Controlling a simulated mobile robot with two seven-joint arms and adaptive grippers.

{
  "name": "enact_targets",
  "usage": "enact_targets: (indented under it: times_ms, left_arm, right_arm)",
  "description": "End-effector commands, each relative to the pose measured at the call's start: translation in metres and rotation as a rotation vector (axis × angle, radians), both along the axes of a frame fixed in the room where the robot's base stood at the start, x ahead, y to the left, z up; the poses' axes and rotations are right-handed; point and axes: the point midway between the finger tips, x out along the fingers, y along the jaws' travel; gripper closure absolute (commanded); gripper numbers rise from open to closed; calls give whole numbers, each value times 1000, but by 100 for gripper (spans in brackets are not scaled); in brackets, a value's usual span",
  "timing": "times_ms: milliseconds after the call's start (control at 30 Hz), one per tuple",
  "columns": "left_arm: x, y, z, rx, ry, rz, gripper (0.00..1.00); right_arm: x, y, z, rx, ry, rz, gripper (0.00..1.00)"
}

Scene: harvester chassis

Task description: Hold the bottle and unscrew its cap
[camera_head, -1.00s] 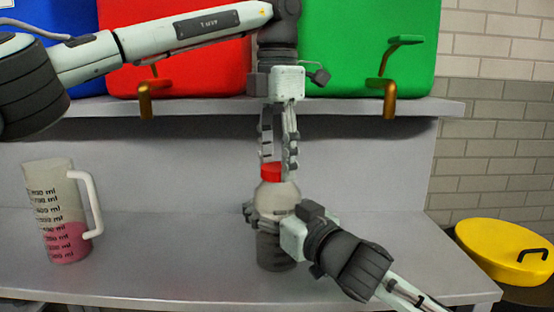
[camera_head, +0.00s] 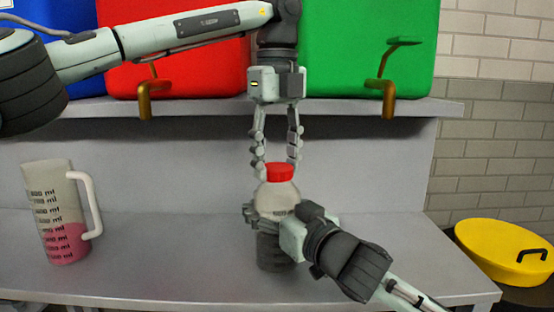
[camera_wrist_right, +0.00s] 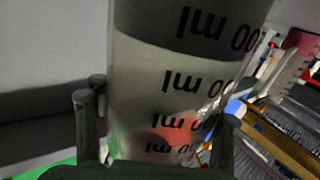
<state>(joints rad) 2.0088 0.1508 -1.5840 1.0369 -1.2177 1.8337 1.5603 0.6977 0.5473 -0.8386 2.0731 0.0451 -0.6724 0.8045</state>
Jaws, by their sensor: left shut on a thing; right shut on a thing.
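The bottle (camera_head: 277,195) stands upright on the lower shelf, clear-walled at the top with dark contents below. Its red cap (camera_head: 278,171) sits on top of it. My left gripper (camera_head: 278,163) points straight down from above, with one finger on each side of the cap, and is shut on it. My right gripper (camera_head: 266,213) comes in from the lower right and is shut around the bottle's middle. In the right wrist view, the bottle (camera_wrist_right: 170,90) with its ml marks fills the space between two dark fingers, and the cap is out of view there.
A measuring jug (camera_head: 55,205) with pink liquid stands on the shelf (camera_head: 150,270) at the left. Red (camera_head: 185,70) and green (camera_head: 345,50) containers with brass taps stand on the upper ledge. A yellow lid (camera_head: 508,252) is at the right.

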Motion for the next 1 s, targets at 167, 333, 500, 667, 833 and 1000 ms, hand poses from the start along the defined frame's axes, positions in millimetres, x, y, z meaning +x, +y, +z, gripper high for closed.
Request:
enact_targets:
  times_ms: [167,333,500,667,833,1000]
  left_arm:
    - [0,0,0,-1,-1,-1,87]
    - [0,0,0,-1,-1,-2,87]
    - [0,0,4,-1,-1,-2,87]
    - [0,-1,9,-2,-1,-2,87]
    - [0,0,15,-2,-1,-3,87]
    - [0,0,21,-1,0,-3,87]
  right_arm:
    - [0,0,0,0,0,0,100]
    - [0,0,0,0,0,1,100]
    - [0,0,0,0,0,1,100]
    - [0,0,0,0,0,1,100]
    - [0,1,0,0,0,1,100]
    - [0,1,0,0,0,1,100]
